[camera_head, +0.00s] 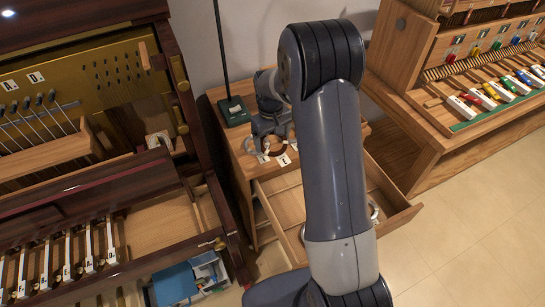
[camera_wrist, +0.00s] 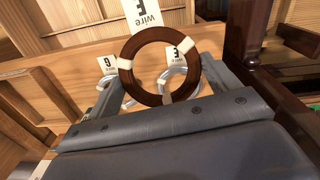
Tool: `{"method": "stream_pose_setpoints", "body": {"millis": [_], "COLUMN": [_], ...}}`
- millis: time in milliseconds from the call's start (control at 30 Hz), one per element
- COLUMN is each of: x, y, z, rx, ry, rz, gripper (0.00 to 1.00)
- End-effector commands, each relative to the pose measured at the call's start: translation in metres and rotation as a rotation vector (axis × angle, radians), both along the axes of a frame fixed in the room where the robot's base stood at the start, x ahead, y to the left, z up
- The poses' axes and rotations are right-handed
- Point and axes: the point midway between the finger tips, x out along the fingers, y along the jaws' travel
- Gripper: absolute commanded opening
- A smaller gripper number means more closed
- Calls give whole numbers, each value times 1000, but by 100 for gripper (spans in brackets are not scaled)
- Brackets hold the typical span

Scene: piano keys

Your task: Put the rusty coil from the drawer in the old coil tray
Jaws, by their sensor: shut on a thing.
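The rusty coil (camera_wrist: 128,70) is a dark brown ring with white ties and a white "F wire" tag (camera_wrist: 143,14). It stands between the two fingers of my gripper (camera_wrist: 163,80), which is shut on it. In the head view my gripper (camera_head: 271,132) is over the top of the wooden cabinet (camera_head: 239,148), and the coil is mostly hidden there. The drawer (camera_head: 283,201) below is pulled open, and a pale coil (camera_head: 374,211) shows at its right side, partly behind my arm. I cannot tell which thing is the old coil tray.
Pale coils with tags lie on the cabinet top beyond the rusty coil (camera_wrist: 192,83). A dark stand with a green base (camera_head: 234,111) is at the cabinet's back left. An open piano (camera_head: 150,200) is at left, a wooden key display (camera_head: 470,100) at right. Floor at lower right is clear.

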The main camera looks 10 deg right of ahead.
Motion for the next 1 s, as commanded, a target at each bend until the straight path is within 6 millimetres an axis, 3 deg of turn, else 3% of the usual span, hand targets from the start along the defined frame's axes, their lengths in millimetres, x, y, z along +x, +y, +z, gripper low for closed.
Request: {"method": "stream_pose_setpoints", "body": {"millis": [100, 500, 1000], "x": [-1, -1, 0], "y": [0, 0, 0], "z": [-20, -70, -81], "rx": [0, 0, 0], "ry": [4, 2, 0], "rz": [0, 0, 0], "gripper": [53, 53, 53]}}
